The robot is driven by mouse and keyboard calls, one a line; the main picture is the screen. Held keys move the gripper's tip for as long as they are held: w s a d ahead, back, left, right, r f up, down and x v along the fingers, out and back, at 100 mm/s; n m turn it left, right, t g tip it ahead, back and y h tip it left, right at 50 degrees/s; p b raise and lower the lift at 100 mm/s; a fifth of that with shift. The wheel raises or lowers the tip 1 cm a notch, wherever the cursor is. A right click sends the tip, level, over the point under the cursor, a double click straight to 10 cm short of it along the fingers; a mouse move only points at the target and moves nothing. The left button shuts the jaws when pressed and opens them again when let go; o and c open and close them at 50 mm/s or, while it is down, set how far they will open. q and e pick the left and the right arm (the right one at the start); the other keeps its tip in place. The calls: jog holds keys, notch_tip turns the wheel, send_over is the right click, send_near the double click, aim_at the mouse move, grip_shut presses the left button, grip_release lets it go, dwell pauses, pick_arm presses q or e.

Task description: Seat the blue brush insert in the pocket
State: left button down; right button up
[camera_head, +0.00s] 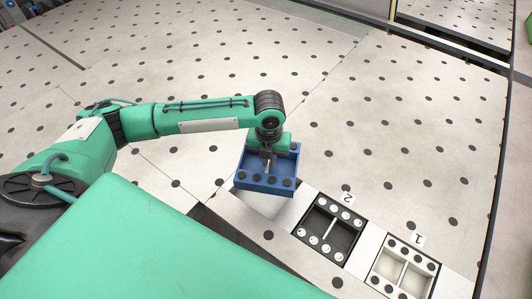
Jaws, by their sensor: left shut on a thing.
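The blue brush insert (265,184) is a square blue frame with dark round brushes along its front edge. My left gripper (267,163) is shut on it, at the middle of the insert, and its arm comes in from the left. The insert hangs above a pale opening (262,207), partly covering it, to the left of the black insert. I cannot tell whether the insert touches the surface below. The right gripper is not in view.
A black insert (330,228) with white brushes sits beside the label 2 (347,198). A cream insert (403,268) with dark brushes sits beside the label 1 (417,239). The dotted pale table (410,130) behind them is clear. A dark edge runs along the right.

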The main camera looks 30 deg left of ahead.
pick_arm(q)
jog(key=m, duration=0.1)
jog(key=m+p, duration=0.1)
jog(key=m, duration=0.1)
jog(key=shift+s+a+r+m, duration=0.15)
jog(key=shift+s+a+m, duration=0.1)
jog(key=shift+m, duration=0.15)
jog(key=shift+m+p, duration=0.3)
jog(key=shift+m, duration=0.3)
jog(key=shift+f+b, duration=1)
jog(key=shift+f, duration=0.55)
jog(key=shift+f+b, duration=3.55)
jog(key=shift+f, duration=2.1)
jog(key=shift+f, duration=0.4)
